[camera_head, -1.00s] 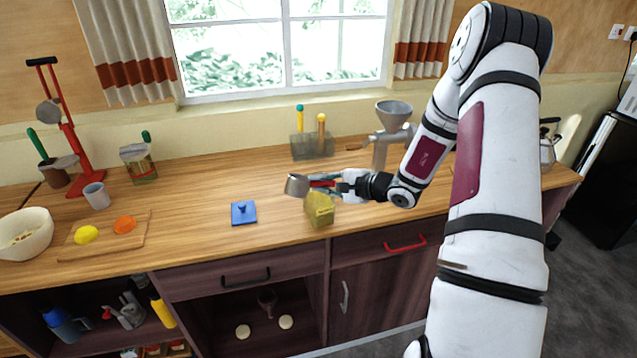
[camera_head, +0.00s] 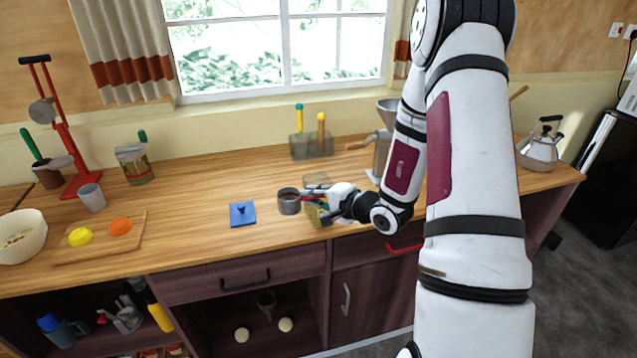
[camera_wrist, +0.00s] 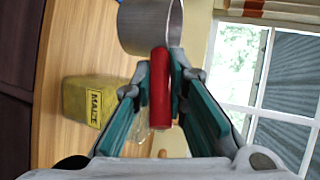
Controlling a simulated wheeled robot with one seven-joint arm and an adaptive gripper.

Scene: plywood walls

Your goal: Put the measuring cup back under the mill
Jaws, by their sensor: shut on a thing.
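The measuring cup (camera_head: 289,203) is a grey metal cup with a red handle. My gripper (camera_head: 318,196) is shut on the red handle, which shows between the fingers in the wrist view (camera_wrist: 160,95). The cup is upright with its mouth up, near the counter's front; I cannot tell whether it touches the wood. The mill (camera_head: 380,154) is grey with a funnel on top and stands farther back to the right. My arm hides its right part, and the place under its spout is not clearly visible.
A yellow maize box (camera_head: 314,216) stands right beside the cup and gripper, partly hidden. A blue lid (camera_head: 242,214) lies left of the cup. A holder (camera_head: 312,146) with two knobbed sticks stands at the back.

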